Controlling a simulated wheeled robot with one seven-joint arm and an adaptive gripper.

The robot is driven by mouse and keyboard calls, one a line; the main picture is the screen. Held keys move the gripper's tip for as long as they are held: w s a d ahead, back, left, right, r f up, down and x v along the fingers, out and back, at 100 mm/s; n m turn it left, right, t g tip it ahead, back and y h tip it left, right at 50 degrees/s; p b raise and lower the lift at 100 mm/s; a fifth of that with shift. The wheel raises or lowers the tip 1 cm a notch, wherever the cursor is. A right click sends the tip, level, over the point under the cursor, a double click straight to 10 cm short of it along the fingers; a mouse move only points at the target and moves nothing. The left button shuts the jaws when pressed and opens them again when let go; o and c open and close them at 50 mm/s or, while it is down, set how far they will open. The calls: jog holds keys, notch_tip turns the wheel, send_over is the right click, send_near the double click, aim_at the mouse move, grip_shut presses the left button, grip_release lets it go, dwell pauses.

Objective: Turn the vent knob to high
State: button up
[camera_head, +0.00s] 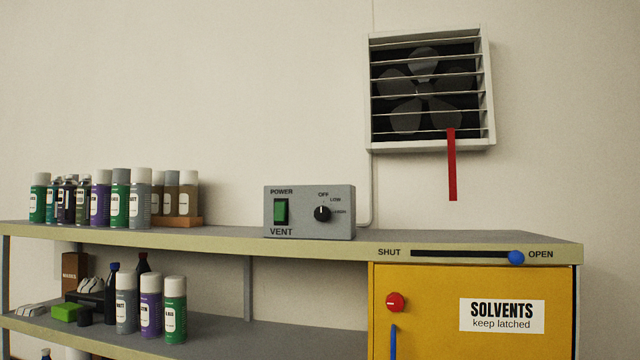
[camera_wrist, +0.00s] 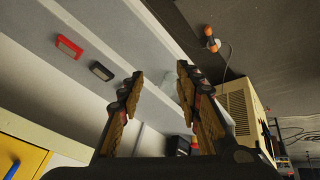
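The vent knob (camera_head: 322,213) is a black round knob on the grey vent control box (camera_head: 290,228), which stands on the shelf top in the head view. Labels OFF, LOW and HIGH run around the knob from its top to its right. Its white mark appears to point up, near OFF. A green POWER switch (camera_head: 281,211) sits left of the knob. My gripper (camera_wrist: 158,82) shows only in the wrist view, its two fingers spread apart with nothing between them. The knob and box are not seen in the wrist view, so the gripper is away from them.
Spray cans (camera_head: 120,196) stand on the shelf top (camera_head: 400,238) to the left of the box. A yellow solvents cabinet (camera_head: 450,285) with a blue slider knob (camera_head: 516,258) above it is at the right. The fan (camera_head: 425,90) hangs on the wall. Space around the box is clear.

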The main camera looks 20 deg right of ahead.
jog(key=shift+o, duration=1.2)
jog(key=w+d+r+n+t+h+p, duration=0.1)
jog(key=w+r+n+p, duration=0.1)
jog(key=w+r, duration=0.5)
jog(key=w+d+r+n+t+h+p, duration=0.1)
jog(key=w+r, duration=0.5)
jog(key=r, duration=0.7)
jog(key=n+h+p, duration=0.1)
jog(key=n+p, duration=0.1)
jog(key=p, duration=0.1)
jog(key=shift+w+d+t+h, duration=0.25)
jog(key=shift+w+t+h, duration=0.05)
jog(key=shift+w+t, duration=0.1)
jog(key=n+t+h+p, duration=0.3)
jog(key=n+t+h, duration=0.3)
jog(key=n, duration=0.3)
send_near(321, 214)
jog(key=p+x, duration=0.1)
jog(key=x, duration=0.7)
jog(key=shift+w+d+p, duration=0.25)
jog(key=shift+w+p, duration=0.05)
jog(key=shift+p, duration=0.05)
jog(key=shift+c, duration=0.8)
jog(key=c, duration=1)
